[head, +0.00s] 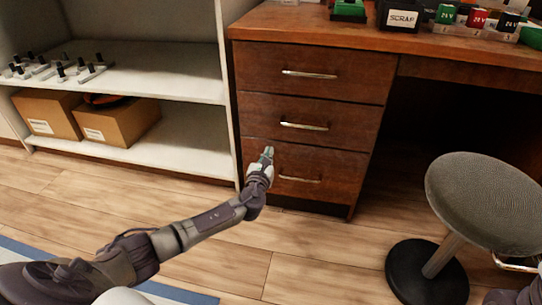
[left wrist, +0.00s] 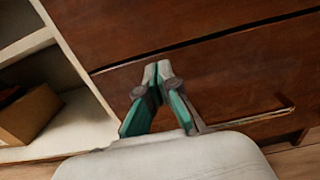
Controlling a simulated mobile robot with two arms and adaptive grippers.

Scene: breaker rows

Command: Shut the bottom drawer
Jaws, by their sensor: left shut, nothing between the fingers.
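The bottom drawer (head: 327,186) is the lowest of three brown wooden drawers in the desk. Its front looks about level with the drawers above, though I cannot tell whether a small gap is left. It has a metal bar handle (head: 300,179), which also shows in the left wrist view (left wrist: 250,117). My left gripper (head: 268,151) is shut and empty, in front of the upper left part of the drawer front, left of the handle. In the left wrist view its fingertips (left wrist: 157,68) lie close to the drawer front; I cannot tell if they touch. My right gripper does not show.
A white shelf unit (head: 228,95) with cardboard boxes (head: 115,122) stands directly left of the desk. A round grey stool (head: 485,200) stands at the right. The wooden floor (head: 300,255) before the drawers is clear.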

